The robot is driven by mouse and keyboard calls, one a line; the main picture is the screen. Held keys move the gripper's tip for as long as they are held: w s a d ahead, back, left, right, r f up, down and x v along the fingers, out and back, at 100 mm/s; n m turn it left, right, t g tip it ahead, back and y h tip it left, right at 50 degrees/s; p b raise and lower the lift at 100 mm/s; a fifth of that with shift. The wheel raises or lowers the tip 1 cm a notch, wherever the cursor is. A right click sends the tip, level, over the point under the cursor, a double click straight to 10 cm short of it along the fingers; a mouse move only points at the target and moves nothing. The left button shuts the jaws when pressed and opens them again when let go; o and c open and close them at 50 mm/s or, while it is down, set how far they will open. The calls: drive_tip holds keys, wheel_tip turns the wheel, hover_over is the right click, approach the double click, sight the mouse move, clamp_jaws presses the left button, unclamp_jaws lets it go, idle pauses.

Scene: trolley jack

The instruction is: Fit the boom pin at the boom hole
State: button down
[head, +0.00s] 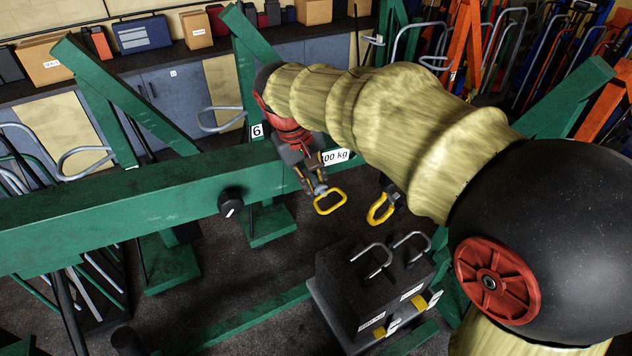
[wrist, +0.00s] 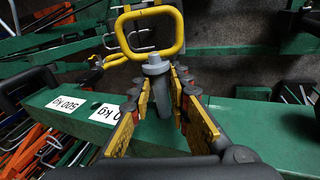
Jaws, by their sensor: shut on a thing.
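The boom pin (wrist: 155,66) is a grey pin with a yellow loop handle (wrist: 150,30). My gripper (wrist: 158,88) is shut on it, with the grey part between the fingertips and the loop beyond them. In the head view my gripper (head: 312,180) is at the boom's side near the weight label, and the pin's yellow loop (head: 330,202) shows just below it. The boom (head: 130,205) is a long green beam across the picture. I cannot make out the boom hole, nor tell whether the pin touches the boom.
A black knob (head: 231,202) sits on the boom's side. A second yellow loop (head: 380,209) hangs right of my gripper. A dark weight block (head: 370,285) with metal handles stands below. Green posts (head: 125,100) surround the boom. A bench (head: 180,57) with boxes stands behind.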

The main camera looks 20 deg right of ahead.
sight(309, 175)
drive_tip(key=shift+w+a+p, duration=0.15)
drive_tip(key=shift+w+p, duration=0.15)
drive_tip(key=shift+w, duration=0.5)
drive_tip(key=shift+w+a+p, duration=0.15)
drive_tip(key=shift+w+p, duration=0.15)
drive_tip(key=shift+w, duration=0.45)
drive_tip(key=c, duration=1.6)
unclamp_jaws()
drive_tip(key=shift+r, duration=0.1)
drive_tip(key=v, duration=1.1)
drive_tip(key=shift+s+r, duration=0.1)
drive_tip(key=shift+r, duration=0.3)
drive_tip(key=shift+c, duration=0.4)
